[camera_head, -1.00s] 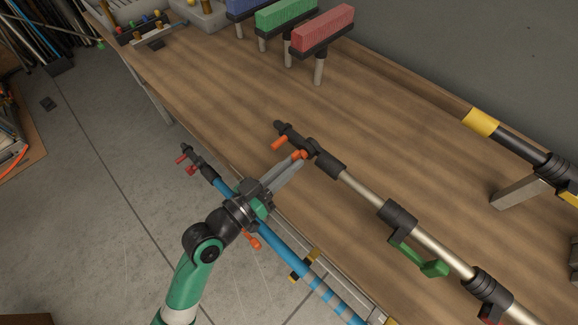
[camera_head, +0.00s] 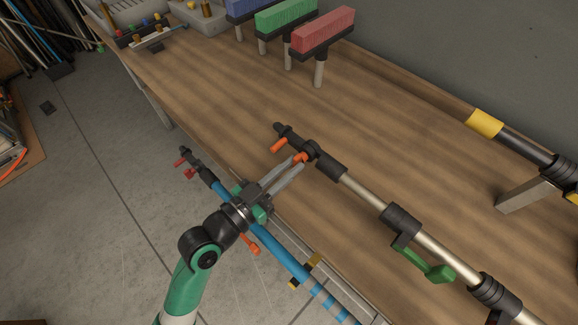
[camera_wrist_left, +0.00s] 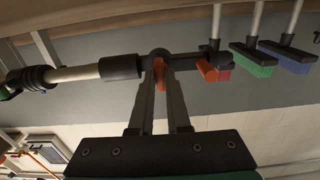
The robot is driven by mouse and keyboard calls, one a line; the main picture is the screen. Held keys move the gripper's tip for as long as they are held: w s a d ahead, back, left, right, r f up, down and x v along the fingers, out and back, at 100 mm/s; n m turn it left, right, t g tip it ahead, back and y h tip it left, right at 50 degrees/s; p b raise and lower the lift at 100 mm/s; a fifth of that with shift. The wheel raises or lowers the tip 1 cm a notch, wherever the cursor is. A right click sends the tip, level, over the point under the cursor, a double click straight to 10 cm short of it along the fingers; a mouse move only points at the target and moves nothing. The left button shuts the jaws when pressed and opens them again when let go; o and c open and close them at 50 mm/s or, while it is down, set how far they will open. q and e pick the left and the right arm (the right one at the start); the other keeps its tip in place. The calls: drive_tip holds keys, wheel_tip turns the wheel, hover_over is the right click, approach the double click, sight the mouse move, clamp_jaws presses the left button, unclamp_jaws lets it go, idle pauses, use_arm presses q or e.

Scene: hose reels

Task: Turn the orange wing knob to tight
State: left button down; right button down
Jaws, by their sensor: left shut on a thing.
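The orange wing knob (camera_head: 300,158) sits on the black fitting at the upper end of a metal pole (camera_head: 366,196) on the workbench. A second orange piece (camera_head: 279,145) sticks out nearer the pole's tip. My left gripper (camera_head: 299,163) reaches in from the lower left, its fingers shut on the knob. In the left wrist view the knob (camera_wrist_left: 160,72) shows between the two fingertips, with the second orange piece (camera_wrist_left: 207,70) to the right. The fingers partly hide the knob. My right gripper is not in view.
A blue pole (camera_head: 280,245) with orange and red levers lies along the bench's near edge, under my left arm. A green lever (camera_head: 428,268) hangs from the metal pole. Red (camera_head: 323,30), green (camera_head: 287,17) and blue brushes stand at the back. The bench middle is clear.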

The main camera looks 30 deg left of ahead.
use_arm(q)
drive_tip(key=c, duration=0.9)
unclamp_jaws()
drive_tip(key=shift+s+a, duration=0.15)
drive_tip(key=shift+s, duration=0.25)
drive_tip(key=v, duration=1)
drive_tip(key=shift+s, duration=0.4)
drive_tip(key=shift+r, duration=0.1)
